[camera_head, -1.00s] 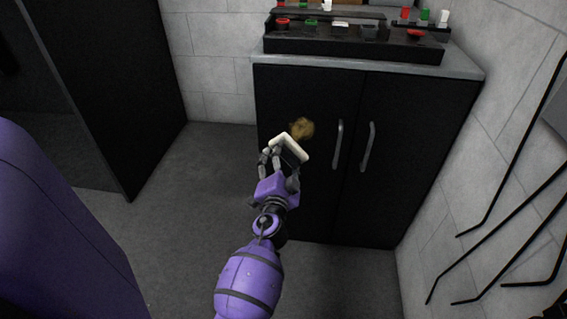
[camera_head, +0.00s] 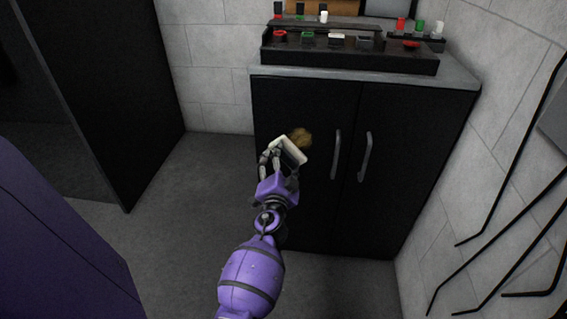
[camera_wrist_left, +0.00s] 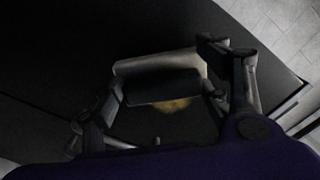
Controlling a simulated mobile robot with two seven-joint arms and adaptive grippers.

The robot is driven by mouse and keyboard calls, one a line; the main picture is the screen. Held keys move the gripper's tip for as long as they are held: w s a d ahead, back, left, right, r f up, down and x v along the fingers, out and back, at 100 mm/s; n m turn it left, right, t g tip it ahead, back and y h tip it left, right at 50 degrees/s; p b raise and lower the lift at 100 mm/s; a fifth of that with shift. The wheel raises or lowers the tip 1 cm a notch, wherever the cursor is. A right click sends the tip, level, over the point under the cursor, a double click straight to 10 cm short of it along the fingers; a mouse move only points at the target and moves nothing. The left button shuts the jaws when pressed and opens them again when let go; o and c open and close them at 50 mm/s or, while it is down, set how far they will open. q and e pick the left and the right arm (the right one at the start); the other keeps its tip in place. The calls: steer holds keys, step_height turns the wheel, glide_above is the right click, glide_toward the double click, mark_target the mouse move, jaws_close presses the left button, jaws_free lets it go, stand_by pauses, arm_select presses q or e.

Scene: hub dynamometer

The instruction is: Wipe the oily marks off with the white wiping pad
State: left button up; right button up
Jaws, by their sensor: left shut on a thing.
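My left gripper (camera_head: 280,165) is shut on the white wiping pad (camera_head: 290,150), which has a dark backing. The pad is tilted and close to the left door of the black cabinet (camera_head: 310,205); I cannot tell if it touches. A brownish-yellow oily mark (camera_head: 301,137) is on that door, just above and right of the pad, partly hidden by it. In the left wrist view the pad (camera_wrist_left: 160,67) sits between the fingers, with part of the mark (camera_wrist_left: 175,105) showing beyond it. My right gripper is not in view.
The cabinet has two upright door handles (camera_head: 336,155). A tray of small coloured parts (camera_head: 345,55) stands on its grey top (camera_head: 460,75). Black bent rods (camera_head: 500,190) are at the right wall. The grey floor left of the cabinet is clear.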

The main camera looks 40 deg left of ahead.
arm_select(q)
steer(key=shift+w+a, duration=0.15)
steer(key=shift+w, duration=0.15)
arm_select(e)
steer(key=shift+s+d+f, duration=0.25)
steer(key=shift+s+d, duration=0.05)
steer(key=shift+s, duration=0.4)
arm_select(q)
steer(key=shift+w+a, duration=0.1)
steer(key=shift+w, duration=0.05)
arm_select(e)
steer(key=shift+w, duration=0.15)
arm_select(q)
steer(key=shift+w+a, duration=0.2)
steer(key=shift+w, duration=0.1)
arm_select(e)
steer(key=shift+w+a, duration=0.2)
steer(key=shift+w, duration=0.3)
